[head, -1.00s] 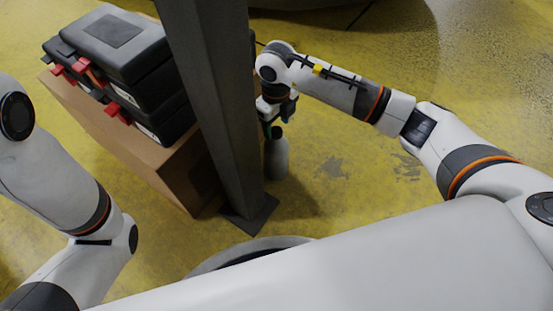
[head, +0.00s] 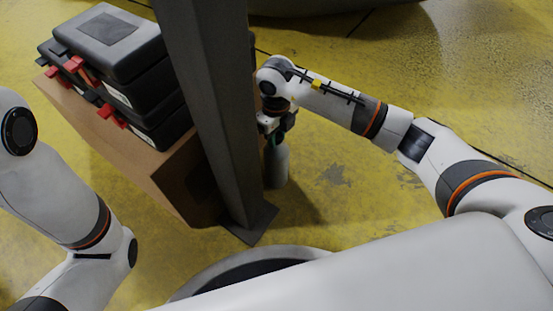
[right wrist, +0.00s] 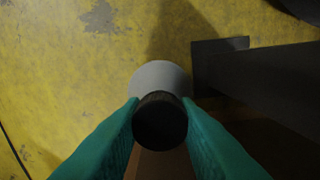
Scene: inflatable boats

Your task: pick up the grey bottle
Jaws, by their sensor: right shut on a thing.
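The grey bottle (head: 277,168) stands upright just right of the dark post in the head view. In the right wrist view its black cap (right wrist: 160,121) sits between my green fingers, with the grey body (right wrist: 160,76) behind it. My right gripper (head: 273,138) is over the bottle's top and shut on it at the cap; the post hides part of the hand. My left arm shows at the left of the head view, but its gripper is out of view.
The dark post (head: 208,100) with its base plate (head: 250,224) stands close beside the bottle. A cardboard box (head: 172,183) bearing stacked black cases (head: 110,45) with red latches is left of it. The yellow floor right of the bottle is free. A dark round rim (head: 245,275) lies in front.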

